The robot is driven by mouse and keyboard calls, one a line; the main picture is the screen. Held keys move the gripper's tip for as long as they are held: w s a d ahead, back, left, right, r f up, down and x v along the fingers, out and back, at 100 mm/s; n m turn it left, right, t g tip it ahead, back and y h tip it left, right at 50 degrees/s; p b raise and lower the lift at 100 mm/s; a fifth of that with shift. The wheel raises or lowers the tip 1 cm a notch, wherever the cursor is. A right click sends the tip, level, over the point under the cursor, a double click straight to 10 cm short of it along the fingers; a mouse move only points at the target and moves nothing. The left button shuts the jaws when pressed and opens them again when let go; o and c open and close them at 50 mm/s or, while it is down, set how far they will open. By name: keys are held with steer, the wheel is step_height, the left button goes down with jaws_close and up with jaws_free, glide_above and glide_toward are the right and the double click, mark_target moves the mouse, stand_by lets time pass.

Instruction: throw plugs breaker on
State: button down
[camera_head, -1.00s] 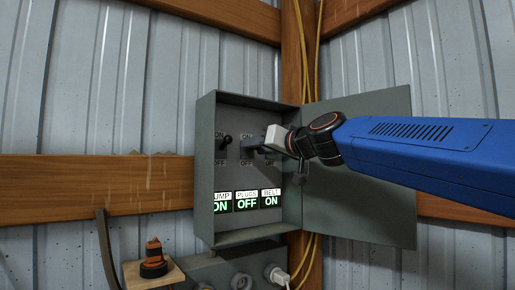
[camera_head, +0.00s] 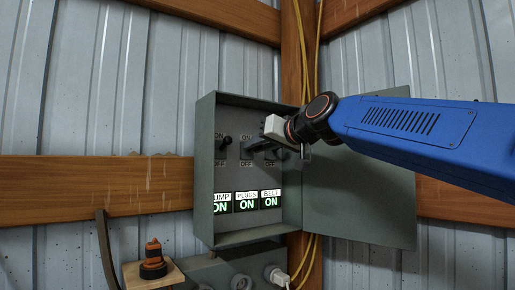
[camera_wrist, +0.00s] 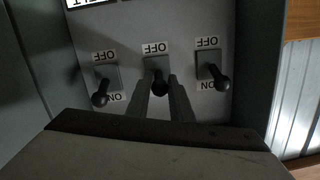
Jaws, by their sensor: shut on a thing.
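The grey breaker box (camera_head: 210,120) is open on the wall. Its plugs sign (camera_head: 246,202) reads ON, as do the pump sign (camera_head: 221,205) and the belt sign (camera_head: 271,200). My gripper (camera_head: 252,148) reaches in from the right and is shut on the middle lever, the plugs breaker, which it partly hides. The upside-down wrist view shows the dark plugs breaker (camera_wrist: 159,86) between my two fingers, tipped toward its ON end. The pump breaker (camera_head: 226,141) and the belt breaker (camera_wrist: 100,98) stand on either side, also toward ON.
The box door (camera_head: 360,205) hangs open to the right, behind my arm. Below are a small wooden shelf (camera_head: 165,277) with an orange and black object (camera_head: 153,257), and a white plug (camera_head: 276,275). Yellow cables (camera_head: 309,60) run up the post.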

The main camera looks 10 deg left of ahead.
steer(key=shift+a+r+g+h, duration=0.1)
steer(key=shift+r+g+h, duration=0.4)
steer(key=shift+h, duration=0.4)
steer(key=shift+f, duration=0.15)
steer(key=c, duration=1.6)
jaws_free()
steer(key=v, duration=1.7)
steer(key=shift+d, duration=0.25)
